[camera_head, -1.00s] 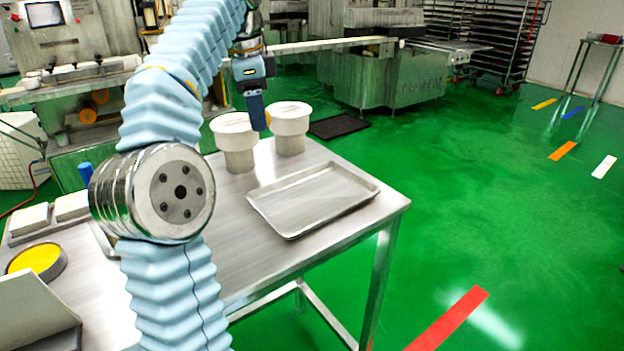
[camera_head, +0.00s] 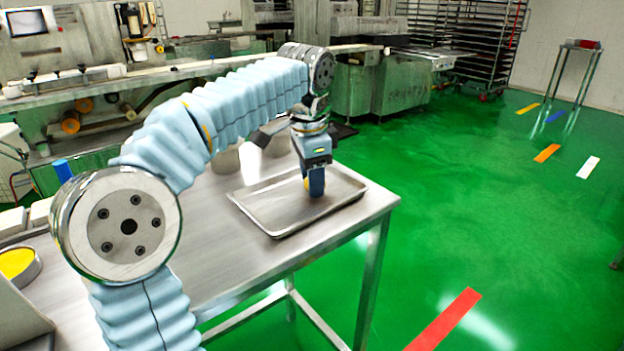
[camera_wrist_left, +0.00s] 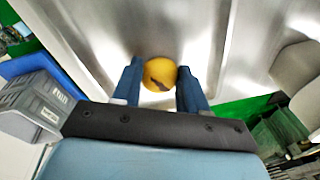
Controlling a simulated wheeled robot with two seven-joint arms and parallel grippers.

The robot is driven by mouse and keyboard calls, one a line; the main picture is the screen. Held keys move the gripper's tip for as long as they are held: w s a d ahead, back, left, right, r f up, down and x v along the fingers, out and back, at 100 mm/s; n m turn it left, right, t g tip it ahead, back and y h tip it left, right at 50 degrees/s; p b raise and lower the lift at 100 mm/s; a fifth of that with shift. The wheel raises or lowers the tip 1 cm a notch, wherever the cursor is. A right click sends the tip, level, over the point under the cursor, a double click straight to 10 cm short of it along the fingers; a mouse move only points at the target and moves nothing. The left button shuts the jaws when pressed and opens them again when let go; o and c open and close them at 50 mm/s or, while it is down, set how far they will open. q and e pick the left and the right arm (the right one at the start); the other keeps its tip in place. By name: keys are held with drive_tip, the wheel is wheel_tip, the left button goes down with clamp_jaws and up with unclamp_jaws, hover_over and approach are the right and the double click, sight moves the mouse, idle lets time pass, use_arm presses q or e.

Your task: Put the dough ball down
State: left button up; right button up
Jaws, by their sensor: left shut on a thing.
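The dough ball is yellow. In the left wrist view the dough ball (camera_wrist_left: 160,73) sits between the two blue fingers of my left gripper (camera_wrist_left: 160,88), which is shut on it. I cannot tell whether the ball touches the tray. The tray is shallow and holds nothing else that I can see. My right gripper is in neither view.
The tray lies on a steel table (camera_head: 215,275). A yellow-filled round container (camera_head: 18,265) is at the left edge. Green floor (camera_head: 480,210) lies open to the right.

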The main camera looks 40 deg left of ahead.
use_arm(q)
drive_tip(key=o, duration=0.8)
drive_tip(key=shift+f, duration=0.1)
drive_tip(key=shift+s+d+r+p, duration=0.1)
drive_tip(key=shift+s+r+p, duration=0.35)
drive_tip(key=shift+r, duration=1.55)
drive_tip(key=shift+s+d+r+p, duration=0.2)
drive_tip(key=shift+r+p, duration=0.35)
drive_tip(key=shift+r, duration=1.5)
drive_tip(key=shift+s+d+r+p, duration=0.1)
drive_tip(key=shift+s+r+p, duration=0.35)
drive_tip(key=shift+r, duration=1.55)
drive_tip(key=shift+w, duration=0.1)
